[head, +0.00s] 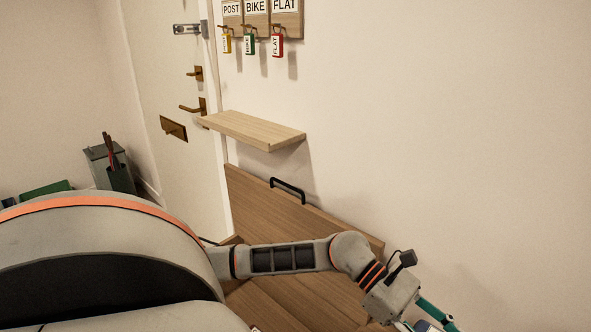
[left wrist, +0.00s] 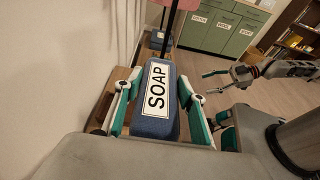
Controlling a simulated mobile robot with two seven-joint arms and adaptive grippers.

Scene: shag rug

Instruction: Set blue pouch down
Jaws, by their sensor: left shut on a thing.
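The blue pouch (left wrist: 152,124), with a white SOAP label, is between the teal fingers of my left gripper (left wrist: 160,84) in the left wrist view. The left gripper is shut on it, one finger on each side. In the head view my left gripper (head: 433,318) is at the bottom edge, right of the wooden bench. Only a sliver of the pouch (head: 422,326) shows there. In the left wrist view my right gripper (left wrist: 217,80) is off to the right, its thin fingers apart and empty.
A wooden bench (head: 265,212) with a black handle stands along the wall. Above it are a small wooden shelf (head: 255,130) and several tagged keys on hooks. A door (head: 172,80) is at left. Green cabinets (left wrist: 222,28) stand across the open floor.

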